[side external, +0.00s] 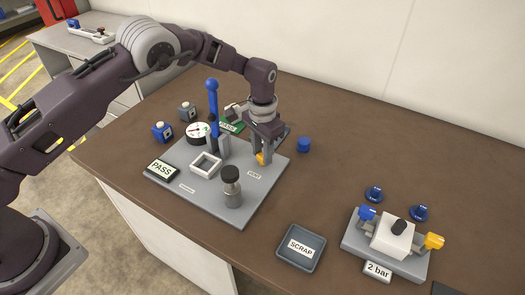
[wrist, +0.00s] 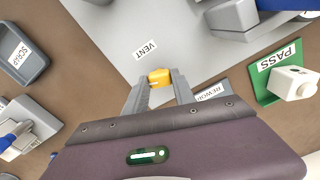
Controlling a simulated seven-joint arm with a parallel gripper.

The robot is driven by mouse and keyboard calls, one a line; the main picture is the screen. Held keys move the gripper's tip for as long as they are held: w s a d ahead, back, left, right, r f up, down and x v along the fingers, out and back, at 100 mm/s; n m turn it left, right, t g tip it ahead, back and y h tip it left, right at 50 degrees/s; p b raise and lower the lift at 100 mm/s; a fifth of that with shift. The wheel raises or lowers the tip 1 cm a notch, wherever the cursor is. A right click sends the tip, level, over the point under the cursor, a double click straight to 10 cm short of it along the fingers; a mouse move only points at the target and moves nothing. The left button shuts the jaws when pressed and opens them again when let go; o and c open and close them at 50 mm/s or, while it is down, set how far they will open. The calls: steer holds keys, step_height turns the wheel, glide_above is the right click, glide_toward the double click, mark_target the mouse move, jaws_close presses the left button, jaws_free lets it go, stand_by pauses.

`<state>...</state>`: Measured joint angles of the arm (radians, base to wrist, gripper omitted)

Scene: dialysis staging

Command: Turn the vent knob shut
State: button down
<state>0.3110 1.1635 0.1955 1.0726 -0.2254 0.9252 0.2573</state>
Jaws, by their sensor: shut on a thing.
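The vent knob (wrist: 159,77) is a small yellow-orange knob on the grey plate, near a VENT label (wrist: 145,48). In the side view the yellow knob (side external: 261,158) shows low at my fingertips, near the plate's right corner. My gripper (side external: 263,150) points down at it, and its fingers are closed on the knob's two sides. In the wrist view my gripper (wrist: 158,82) has the knob between its fingertips. The knob's base and the part behind the fingers are hidden, and I cannot tell its turn angle.
The grey plate (side external: 205,196) also carries a blue upright lever (side external: 213,105), a gauge (side external: 198,131), a square frame (side external: 206,164) and a dark-capped cylinder (side external: 231,187). A SCRAP tray (side external: 281,262) and a 2 bar fixture (side external: 390,240) stand to the right. A blue cap (side external: 304,144) lies nearby.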

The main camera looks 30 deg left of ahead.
mark_target(262, 155)
steer(key=shift+r+n, duration=0.1)
steer(key=shift+n, duration=1.8)
steer(key=c, duration=1)
jaws_free()
steer(key=shift+c, duration=0.2)
step_height(262, 155, up, 7)
